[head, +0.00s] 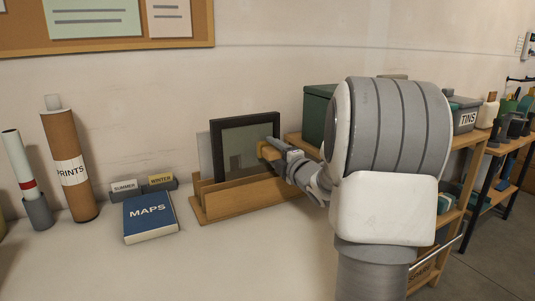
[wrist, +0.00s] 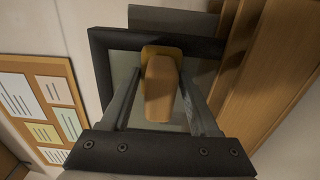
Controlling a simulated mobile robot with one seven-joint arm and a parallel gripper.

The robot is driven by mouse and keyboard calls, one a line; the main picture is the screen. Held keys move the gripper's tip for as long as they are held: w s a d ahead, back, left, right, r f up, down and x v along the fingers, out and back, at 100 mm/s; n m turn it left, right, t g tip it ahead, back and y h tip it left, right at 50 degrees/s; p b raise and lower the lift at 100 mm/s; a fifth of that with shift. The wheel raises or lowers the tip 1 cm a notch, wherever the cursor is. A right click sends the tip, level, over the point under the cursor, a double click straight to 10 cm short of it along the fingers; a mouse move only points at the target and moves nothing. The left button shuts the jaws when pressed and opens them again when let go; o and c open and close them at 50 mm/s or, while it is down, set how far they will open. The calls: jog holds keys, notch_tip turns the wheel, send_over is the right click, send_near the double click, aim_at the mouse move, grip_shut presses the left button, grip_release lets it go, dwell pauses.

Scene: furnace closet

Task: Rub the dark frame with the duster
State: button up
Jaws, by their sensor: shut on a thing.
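The dark frame (head: 216,150) stands upright in a wooden rack (head: 240,198) against the wall, with a pale panel inside it. In the wrist view its dark border (wrist: 99,72) shows beyond my fingers. My gripper (head: 278,149) is shut on the duster (head: 266,152), a tan block with a yellowish-brown end. The duster is at the right side of the frame, overlapping it in the head view; I cannot tell whether they touch. In the wrist view the duster (wrist: 160,90) sits between both fingers, pointing toward the frame. My arm hides the area to the right.
A blue MAPS book (head: 150,217), small SUMMER and WINTER boxes (head: 160,182) and a PRINTS tube (head: 70,165) stand to the left. A green box (head: 318,112) is on the wooden shelf behind my arm. The white tabletop (head: 220,265) in front is clear.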

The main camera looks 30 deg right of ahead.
jog(key=shift+s+f, duration=0.1)
jog(key=shift+f, duration=0.65)
jog(key=shift+w+a+r, duration=0.1)
jog(key=shift+w+a, duration=0.05)
jog(key=shift+a, duration=1.5)
jog(key=shift+w+a, duration=0.15)
jog(key=shift+a, duration=3.6)
jog(key=shift+s, duration=0.1)
jog(key=shift+s+a, duration=0.1)
jog(key=shift+s, duration=2.8)
jog(key=s, duration=0.3)
jog(key=shift+a, duration=0.1)
